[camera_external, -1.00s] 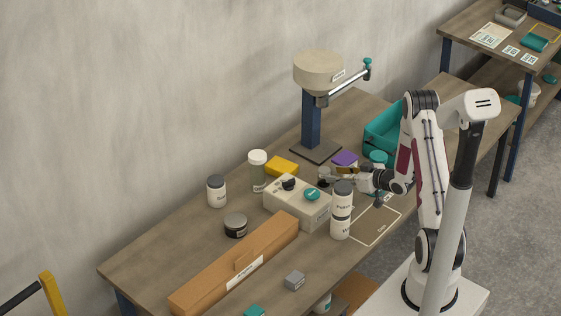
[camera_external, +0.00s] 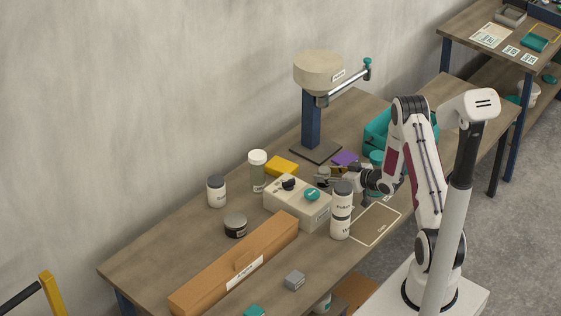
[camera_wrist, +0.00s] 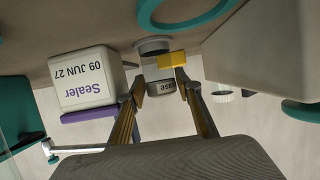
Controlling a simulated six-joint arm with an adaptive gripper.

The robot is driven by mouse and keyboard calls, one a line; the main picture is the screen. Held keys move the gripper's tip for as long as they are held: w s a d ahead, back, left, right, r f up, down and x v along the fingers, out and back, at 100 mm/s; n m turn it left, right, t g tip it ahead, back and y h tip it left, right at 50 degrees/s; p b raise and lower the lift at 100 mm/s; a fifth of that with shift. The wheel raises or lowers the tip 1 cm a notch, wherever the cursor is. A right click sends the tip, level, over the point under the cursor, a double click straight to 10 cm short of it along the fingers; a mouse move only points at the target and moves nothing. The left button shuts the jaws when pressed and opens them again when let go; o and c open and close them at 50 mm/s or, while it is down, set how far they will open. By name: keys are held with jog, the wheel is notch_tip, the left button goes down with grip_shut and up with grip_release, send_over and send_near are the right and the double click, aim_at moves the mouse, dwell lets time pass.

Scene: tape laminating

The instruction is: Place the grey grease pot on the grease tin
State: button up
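The grey grease pot (camera_wrist: 161,88), its label partly readable, shows between my fingertips in the wrist view, which is upside down. My gripper (camera_wrist: 160,84) has a finger on either side of it. I cannot tell whether both fingers press on it. A round grey tin (camera_wrist: 153,45), probably the grease tin, shows nearer the table surface beside the pot. Whether the two touch is not clear. In the external view my gripper (camera_external: 336,178) points left behind the white bottles, with small grey round shapes (camera_external: 322,172) at its tips.
The yellow box (camera_external: 281,165) and purple-lidded sealer box (camera_wrist: 88,82) are also near. A dark round tin (camera_external: 236,226) stands farther left.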

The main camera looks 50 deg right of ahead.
aim_at(324, 169)
jog(key=shift+w+f, duration=0.25)
jog(key=shift+w, duration=0.35)
jog(key=c, duration=0.9)
jog(key=shift+r, duration=0.15)
jog(key=shift+r, duration=4.9)
